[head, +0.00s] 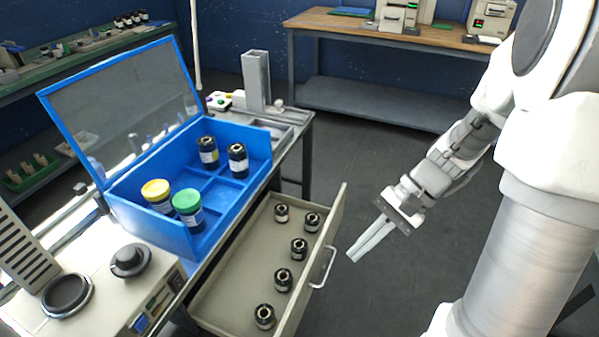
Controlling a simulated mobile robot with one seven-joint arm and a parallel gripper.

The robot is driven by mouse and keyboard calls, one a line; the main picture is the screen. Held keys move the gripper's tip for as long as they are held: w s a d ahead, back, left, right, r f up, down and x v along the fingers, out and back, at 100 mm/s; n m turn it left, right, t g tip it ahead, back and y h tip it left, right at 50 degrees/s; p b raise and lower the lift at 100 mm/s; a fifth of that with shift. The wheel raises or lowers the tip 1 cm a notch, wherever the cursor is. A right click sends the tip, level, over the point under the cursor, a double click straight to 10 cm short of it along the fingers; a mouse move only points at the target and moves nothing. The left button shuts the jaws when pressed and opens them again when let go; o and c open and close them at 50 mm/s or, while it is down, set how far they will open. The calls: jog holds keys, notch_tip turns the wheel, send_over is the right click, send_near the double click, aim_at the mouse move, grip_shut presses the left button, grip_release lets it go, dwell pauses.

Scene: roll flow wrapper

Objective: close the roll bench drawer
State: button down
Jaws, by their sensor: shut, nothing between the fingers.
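The roll bench drawer (237,285) is pulled out from under the bench at the lower middle of the head view. It is a beige tray with several small dark rolls (298,247) standing in it. Its front panel (318,255) faces right and carries a metal handle (323,267). My gripper (352,257) is to the right of the drawer front, near the handle and apart from it in the picture. Its fingers are shut and empty, pointing down and left. The near end of the drawer is cut off by the frame's lower edge.
A blue box (150,228) with a raised clear lid (122,107) stands on the bench above the drawer, holding several rolls. A machine with black knobs (130,260) is at lower left. A wooden-topped table (385,33) stands behind. The floor (375,155) right of the bench is clear.

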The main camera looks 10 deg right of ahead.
jog(key=w+d+f+m+t+y+b, duration=0.1)
jog(key=d+f+m+y+b, duration=0.15)
jog(key=f, duration=0.45)
jog(key=w+d+f+m+t+y+b, duration=0.1)
jog(key=w+f+m+t+y+b, duration=0.1)
jog(key=f+m+y, duration=0.3)
jog(key=m+t+b, duration=0.5)
jog(key=m+t, duration=0.2)
jog(key=t, duration=0.1)
send_near(311, 267)
jog(key=shift+y, duration=0.25)
jog(key=b+x, duration=0.1)
jog(key=x, duration=0.3)
jog(key=f+b+x, duration=0.1)
jog(key=x, duration=0.1)
jog(key=shift+w+a+b, duration=0.1)
jog(key=shift+w+b, duration=0.2)
jog(key=shift+w, duration=0.05)
jog(key=shift+w+a, duration=0.1)
jog(key=shift+a, duration=0.05)
jog(key=p+x, duration=0.1)
jog(key=x, duration=2.3)
jog(key=shift+a+p, duration=0.4)
jog(key=shift+w+a, duration=0.1)
jog(key=shift+w, duration=0.05)
